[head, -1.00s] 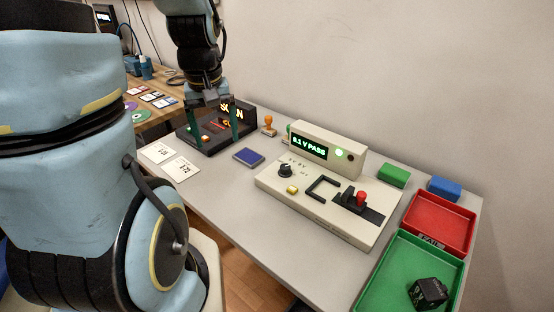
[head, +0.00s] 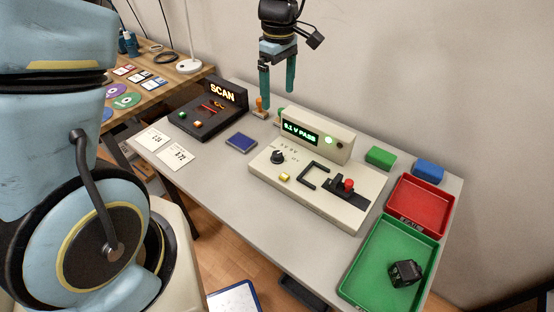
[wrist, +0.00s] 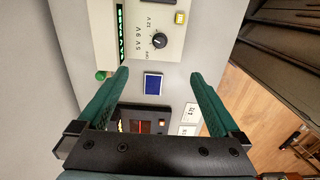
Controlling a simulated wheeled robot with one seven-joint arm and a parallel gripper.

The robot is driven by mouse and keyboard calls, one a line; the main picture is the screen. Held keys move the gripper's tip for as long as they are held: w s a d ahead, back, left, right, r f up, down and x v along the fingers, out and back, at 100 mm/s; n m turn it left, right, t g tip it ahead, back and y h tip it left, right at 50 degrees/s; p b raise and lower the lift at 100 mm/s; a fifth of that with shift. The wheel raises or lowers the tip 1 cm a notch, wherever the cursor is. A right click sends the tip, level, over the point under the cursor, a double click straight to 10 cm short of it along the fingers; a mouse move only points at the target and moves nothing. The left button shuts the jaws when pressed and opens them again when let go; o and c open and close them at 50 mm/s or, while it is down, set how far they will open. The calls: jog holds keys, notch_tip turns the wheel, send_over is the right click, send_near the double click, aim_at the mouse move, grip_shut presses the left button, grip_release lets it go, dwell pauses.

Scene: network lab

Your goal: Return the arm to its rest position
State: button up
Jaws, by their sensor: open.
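My gripper (head: 277,90) hangs above the back part of the grey table, fingers pointing down, near the orange-handled stamp. Its two green fingers are apart with nothing between them. In the wrist view my gripper (wrist: 160,90) is also open and empty, with the blue pad (wrist: 153,85) on the table seen between the fingers. My upper arm fills the left of the head view, and part of the arm above the gripper is cut off by the top edge.
On the table are the black SCAN device (head: 208,118), the tester (head: 318,184) reading "0.1 V PASS", a blue pad (head: 241,143), two cards (head: 172,155), a red tray (head: 420,205), and a green tray (head: 375,272) holding a black block (head: 405,272). Green (head: 380,157) and blue (head: 428,171) blocks stand behind.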

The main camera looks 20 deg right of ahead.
notch_tip(320, 180, down, 6)
jog(key=b, duration=0.4)
jog(key=shift+f, duration=0.2)
jog(key=shift+r, duration=0.15)
dwell(0.4)
